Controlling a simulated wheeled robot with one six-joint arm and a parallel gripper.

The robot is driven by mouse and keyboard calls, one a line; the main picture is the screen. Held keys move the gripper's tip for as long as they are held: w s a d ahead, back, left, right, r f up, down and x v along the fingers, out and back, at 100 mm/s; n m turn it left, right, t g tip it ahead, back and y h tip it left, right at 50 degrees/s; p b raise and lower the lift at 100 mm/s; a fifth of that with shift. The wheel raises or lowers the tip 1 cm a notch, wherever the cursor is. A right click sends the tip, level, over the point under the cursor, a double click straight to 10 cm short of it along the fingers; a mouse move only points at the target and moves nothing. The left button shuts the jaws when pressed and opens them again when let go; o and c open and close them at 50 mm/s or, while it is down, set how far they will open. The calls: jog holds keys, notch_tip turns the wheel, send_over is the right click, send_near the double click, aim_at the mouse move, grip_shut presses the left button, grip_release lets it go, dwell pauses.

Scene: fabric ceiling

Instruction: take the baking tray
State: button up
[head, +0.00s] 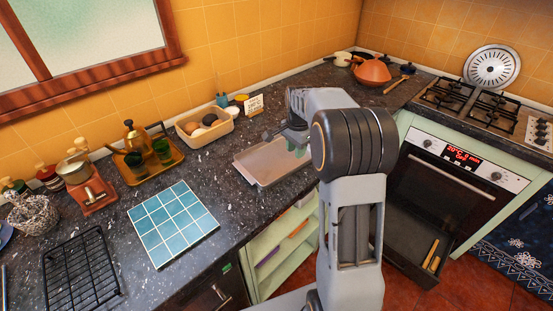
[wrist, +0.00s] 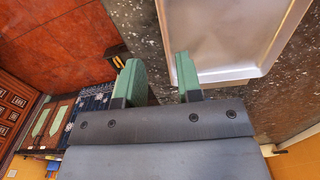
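The baking tray (head: 262,178) is a shallow grey metal tray lying flat on the dark counter, partly hidden behind my arm in the head view. In the wrist view the tray (wrist: 222,35) fills the upper right, with its raised rim near my fingers. My gripper (wrist: 158,78) is open, with a gap between its two green fingers. The right finger overlaps the tray's near left rim in the picture, and the left finger is outside the tray. I cannot tell whether either finger touches it. In the head view my gripper is mostly hidden by my arm.
A beige bin (head: 205,131) and a small card (head: 253,104) stand behind the tray. A blue tiled board (head: 172,222) and a black rack (head: 78,270) lie to the left. The oven (head: 440,192) is right of my arm, with an open drawer (head: 405,240) below it.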

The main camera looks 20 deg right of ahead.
aim_at(294, 169)
jog(key=shift+a+f+p, duration=0.15)
jog(key=shift+f+p, duration=0.4)
jog(key=shift+f, duration=3.6)
grip_shut()
